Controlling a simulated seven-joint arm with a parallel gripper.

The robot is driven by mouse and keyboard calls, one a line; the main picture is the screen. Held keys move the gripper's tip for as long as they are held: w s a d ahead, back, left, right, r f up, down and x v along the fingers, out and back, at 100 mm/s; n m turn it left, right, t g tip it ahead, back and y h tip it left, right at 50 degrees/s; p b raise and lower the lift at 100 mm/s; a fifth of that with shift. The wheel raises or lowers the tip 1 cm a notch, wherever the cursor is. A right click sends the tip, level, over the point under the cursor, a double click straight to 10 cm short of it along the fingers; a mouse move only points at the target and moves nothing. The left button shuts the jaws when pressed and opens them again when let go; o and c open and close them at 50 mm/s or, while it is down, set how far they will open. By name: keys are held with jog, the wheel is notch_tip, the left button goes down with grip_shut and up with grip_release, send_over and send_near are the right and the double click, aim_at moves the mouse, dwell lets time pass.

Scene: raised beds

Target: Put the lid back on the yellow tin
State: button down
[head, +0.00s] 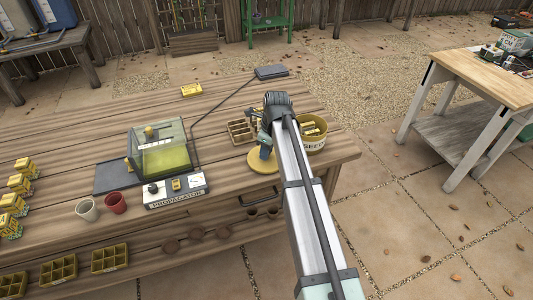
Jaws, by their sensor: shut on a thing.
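The yellow tin (316,143), marked with letters that read like "SEED", stands near the right end of the wooden bench. My arm covers its left side. Its top looks open, with small yellow things inside. The round yellow lid (257,166) is to the left of the tin, apart from it and roughly flat. My gripper (265,153) points down at the lid's middle and is shut on it. The fingertips are small and partly hidden. I cannot tell whether the lid touches the bench or hangs just above it.
A propagator (178,191) with a clear cover stands left of the lid. A compartment tray (238,131) sits behind the lid, close to the tin. Bare planks lie between propagator and lid.

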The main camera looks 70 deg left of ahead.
notch_tip(320, 180, up, 9)
jog(key=shift+w+f, duration=0.1)
jog(key=shift+f, duration=0.05)
jog(key=w+a+r, duration=0.1)
jog(key=w+r, duration=0.2)
jog(key=w, duration=0.5)
jog(key=w+a+r, duration=0.1)
jog(key=w+r, duration=0.2)
jog(key=w, duration=0.6)
jog(key=shift+a+r, duration=0.3)
jog(key=shift+r, duration=0.1)
jog(key=shift+w+f, duration=0.1)
notch_tip(320, 180, down, 6)
jog(key=shift+f, duration=0.2)
dwell(1.6)
